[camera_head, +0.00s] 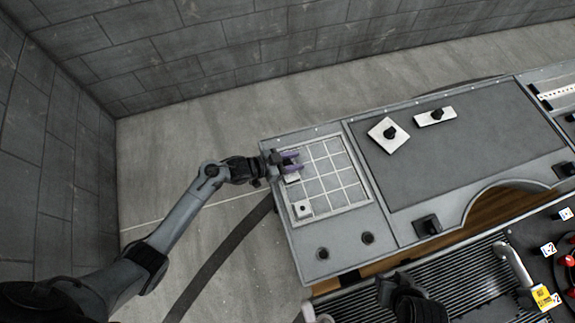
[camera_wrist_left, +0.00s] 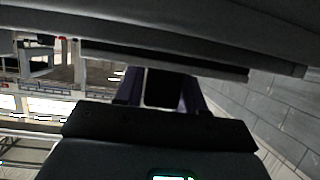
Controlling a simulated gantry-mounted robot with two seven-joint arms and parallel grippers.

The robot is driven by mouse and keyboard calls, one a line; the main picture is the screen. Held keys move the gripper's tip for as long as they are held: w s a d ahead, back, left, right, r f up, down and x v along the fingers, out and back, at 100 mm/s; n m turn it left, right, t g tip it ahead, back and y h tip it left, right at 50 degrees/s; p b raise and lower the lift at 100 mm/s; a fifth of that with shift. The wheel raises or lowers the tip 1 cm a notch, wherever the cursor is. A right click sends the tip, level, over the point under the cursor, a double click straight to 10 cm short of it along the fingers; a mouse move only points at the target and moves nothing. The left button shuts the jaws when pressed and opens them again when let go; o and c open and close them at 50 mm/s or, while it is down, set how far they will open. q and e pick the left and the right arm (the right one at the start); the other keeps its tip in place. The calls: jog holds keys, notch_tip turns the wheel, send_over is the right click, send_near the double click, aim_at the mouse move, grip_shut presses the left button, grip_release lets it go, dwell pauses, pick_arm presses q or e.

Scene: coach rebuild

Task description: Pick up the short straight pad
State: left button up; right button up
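My left gripper (camera_head: 291,161) has purple fingers that stand apart over the left edge of the gridded tray (camera_head: 329,176). A small pale pad (camera_head: 291,178) sits just below the fingers, partly hidden by them. In the left wrist view the two fingers (camera_wrist_left: 163,90) show with a dark gap or dark part between them; I see no clear grip. A narrow pale straight pad with a black knob (camera_head: 434,117) lies on the dark mat, away from the gripper. A dark part of my right arm (camera_head: 408,300) shows at the bottom; its fingers are unclear.
A larger square pale pad (camera_head: 388,135) with a black knob lies on the dark mat (camera_head: 470,150). A ribbed black surface (camera_head: 455,275) and red parts are at lower right. The mat's middle is clear.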

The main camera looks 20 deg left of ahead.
pick_arm(q)
jog(key=c, duration=0.6)
